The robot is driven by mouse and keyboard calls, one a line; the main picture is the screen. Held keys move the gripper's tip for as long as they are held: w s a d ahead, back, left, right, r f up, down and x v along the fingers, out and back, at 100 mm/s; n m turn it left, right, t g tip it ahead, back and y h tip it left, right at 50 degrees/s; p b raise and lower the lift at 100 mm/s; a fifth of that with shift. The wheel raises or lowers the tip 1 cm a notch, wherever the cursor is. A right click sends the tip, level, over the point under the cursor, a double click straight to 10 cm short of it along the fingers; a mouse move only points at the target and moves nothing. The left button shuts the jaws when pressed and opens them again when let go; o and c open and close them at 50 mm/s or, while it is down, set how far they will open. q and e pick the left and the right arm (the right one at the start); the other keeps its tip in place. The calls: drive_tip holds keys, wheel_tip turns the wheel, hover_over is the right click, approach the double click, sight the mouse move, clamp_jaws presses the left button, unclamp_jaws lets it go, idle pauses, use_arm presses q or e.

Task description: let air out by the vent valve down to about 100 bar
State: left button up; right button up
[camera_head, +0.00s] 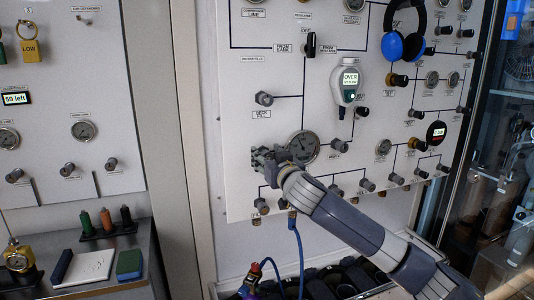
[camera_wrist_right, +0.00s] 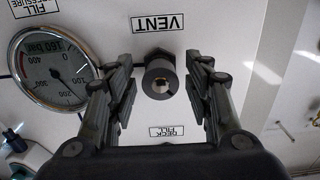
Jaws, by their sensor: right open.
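In the head view my right gripper (camera_head: 266,160) is at the panel's lower left and hides the knob. The round fill pressure gauge (camera_wrist_right: 48,68) is beside it and carries a 160 bar readout; it also shows in the head view (camera_head: 304,147). My left gripper is not in view.
Several other knobs surround it, including the deck fill knob (camera_head: 263,98). A grey-green OVER meter (camera_head: 348,82) and blue headphones (camera_head: 404,43) hang on the panel. A blue hose (camera_head: 299,250) hangs below. A side bench (camera_head: 120,255) stands at left.

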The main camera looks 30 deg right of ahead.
drive_tip(key=shift+w, duration=0.15)
drive_tip(key=c, duration=1.1)
drive_tip(key=shift+n, duration=0.3)
drive_tip(key=shift+n+p, duration=0.4)
drive_tip(key=shift+n, duration=0.3)
drive_tip(key=o, duration=1.1)
